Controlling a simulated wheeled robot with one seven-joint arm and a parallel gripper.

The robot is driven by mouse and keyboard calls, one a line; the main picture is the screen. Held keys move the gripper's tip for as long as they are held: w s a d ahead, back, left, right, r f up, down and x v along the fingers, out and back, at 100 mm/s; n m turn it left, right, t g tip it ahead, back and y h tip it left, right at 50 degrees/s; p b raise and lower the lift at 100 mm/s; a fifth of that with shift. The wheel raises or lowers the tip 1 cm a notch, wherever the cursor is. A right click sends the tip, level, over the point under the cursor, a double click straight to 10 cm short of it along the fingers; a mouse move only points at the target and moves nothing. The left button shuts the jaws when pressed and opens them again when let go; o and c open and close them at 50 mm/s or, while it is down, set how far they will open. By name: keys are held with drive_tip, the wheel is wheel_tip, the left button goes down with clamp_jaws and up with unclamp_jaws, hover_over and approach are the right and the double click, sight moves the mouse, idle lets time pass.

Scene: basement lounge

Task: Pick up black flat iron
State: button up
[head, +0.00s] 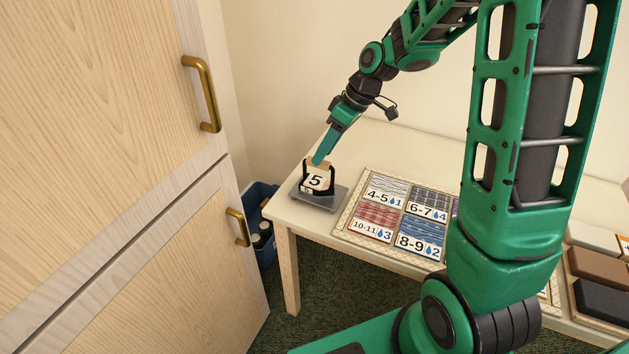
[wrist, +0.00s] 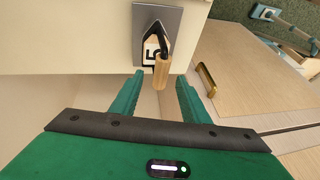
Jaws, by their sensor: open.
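The black flat iron (head: 331,181) is a small dark piece with a light wooden handle and a white label marked 5. It stands on a grey metal plate (head: 317,202) at the left end of the table. In the wrist view the iron (wrist: 163,42) sits on the grey plate (wrist: 143,20), and its wooden handle (wrist: 161,72) points towards me. My gripper (head: 320,158) is over the iron's top in the head view. In the wrist view its open green fingers (wrist: 160,77) lie either side of the handle's near end, with nothing gripped. Whether they touch it cannot be told.
A patterned board with several numbered cloth tiles (head: 339,222) lies right of the plate on the pale table (head: 290,212). Brown and black blocks (head: 600,269) are far right. A wooden cabinet (head: 110,130) and a blue bin (head: 263,196) stand left.

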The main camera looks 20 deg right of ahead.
hover_over(313, 185)
drive_tip(key=w+d, duration=0.1)
drive_tip(key=shift+w+d+f, duration=0.1)
drive_tip(key=shift+f, duration=1.1)
drive_tip(key=shift+w+d+f, duration=0.1)
drive_tip(key=shift+f, duration=1.05)
clamp_jaws()
